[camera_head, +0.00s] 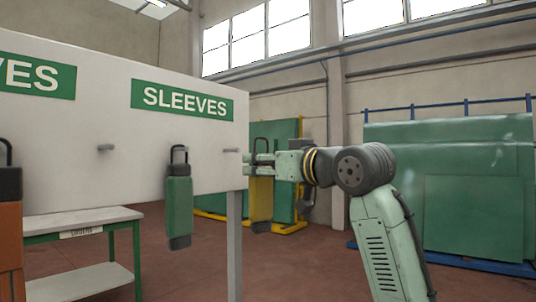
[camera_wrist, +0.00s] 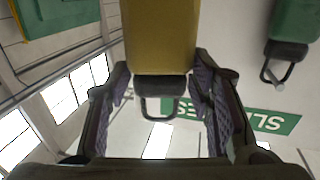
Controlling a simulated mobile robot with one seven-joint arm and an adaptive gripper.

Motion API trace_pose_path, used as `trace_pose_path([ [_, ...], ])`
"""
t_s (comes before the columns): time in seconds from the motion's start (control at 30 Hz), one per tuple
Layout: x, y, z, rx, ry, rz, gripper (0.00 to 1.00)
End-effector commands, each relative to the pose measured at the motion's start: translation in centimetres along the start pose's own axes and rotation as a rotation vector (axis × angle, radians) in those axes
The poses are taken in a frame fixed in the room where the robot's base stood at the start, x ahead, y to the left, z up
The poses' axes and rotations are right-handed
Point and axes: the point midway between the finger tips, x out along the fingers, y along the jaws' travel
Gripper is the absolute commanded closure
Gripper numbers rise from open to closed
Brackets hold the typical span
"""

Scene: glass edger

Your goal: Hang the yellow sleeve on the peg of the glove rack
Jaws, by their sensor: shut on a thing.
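The yellow sleeve (camera_head: 261,200) hangs upright from my gripper (camera_head: 260,159), which is shut on its dark upper end. Its black loop (camera_head: 261,145) stands up above the fingers. In the wrist view the yellow sleeve (camera_wrist: 160,36) and its loop (camera_wrist: 158,107) lie between the two fingers of my gripper (camera_wrist: 162,75). The white glove rack (camera_head: 70,125) carries a green SLEEVES sign (camera_head: 182,100). A bare peg (camera_head: 230,150) shows near the rack's right edge, just left of the yellow sleeve in the picture. The depth gap between loop and peg is unclear.
A green sleeve (camera_head: 179,205) hangs on the rack left of the bare peg; it also shows in the wrist view (camera_wrist: 294,20). Another bare peg (camera_head: 105,147) is further left. An orange item (camera_head: 11,235) hangs at the left edge. A table (camera_head: 80,221) stands below.

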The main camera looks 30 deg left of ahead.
Motion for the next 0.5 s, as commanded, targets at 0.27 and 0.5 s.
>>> trace_pose_path([
  [0.27,1.2,-0.4,0.1,0.001,0.001,-0.001,0.8],
  [0.5,2.6,-0.8,0.2,0.0,0.001,-0.001,0.8],
])
